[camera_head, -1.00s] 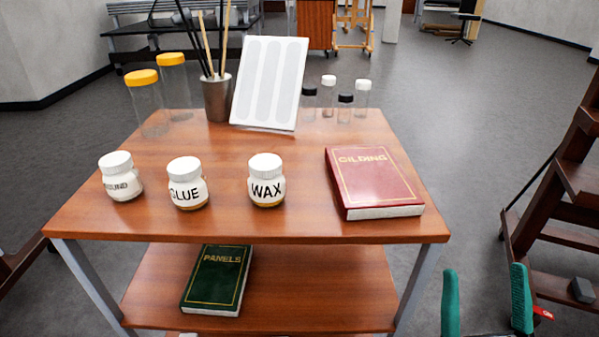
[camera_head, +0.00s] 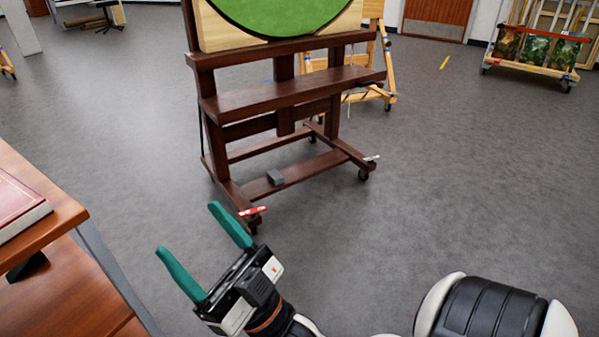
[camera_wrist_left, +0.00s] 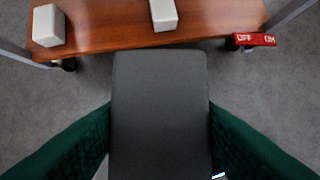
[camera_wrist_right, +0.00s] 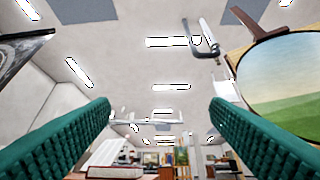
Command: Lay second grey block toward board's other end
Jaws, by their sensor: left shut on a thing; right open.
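A dark grey block (camera_wrist_left: 160,110) is held between the green fingers of my left gripper (camera_wrist_left: 160,125) in the left wrist view, above the floor beside a wooden shelf. The left gripper is outside the head view. Another grey block (camera_head: 275,177) lies on the low crossbar board (camera_head: 305,171) of the dark wooden easel in the head view. My right gripper (camera_head: 190,230) is open and empty, in front of the easel and well short of it. Its spread fingers also show in the right wrist view (camera_wrist_right: 160,105), which faces the ceiling.
A table with a red book (camera_head: 20,200) stands at the left. The wooden shelf (camera_wrist_left: 100,28) in the left wrist view bears two whitish blocks. A red brake tab (camera_head: 253,211) sticks out at the easel's near caster.

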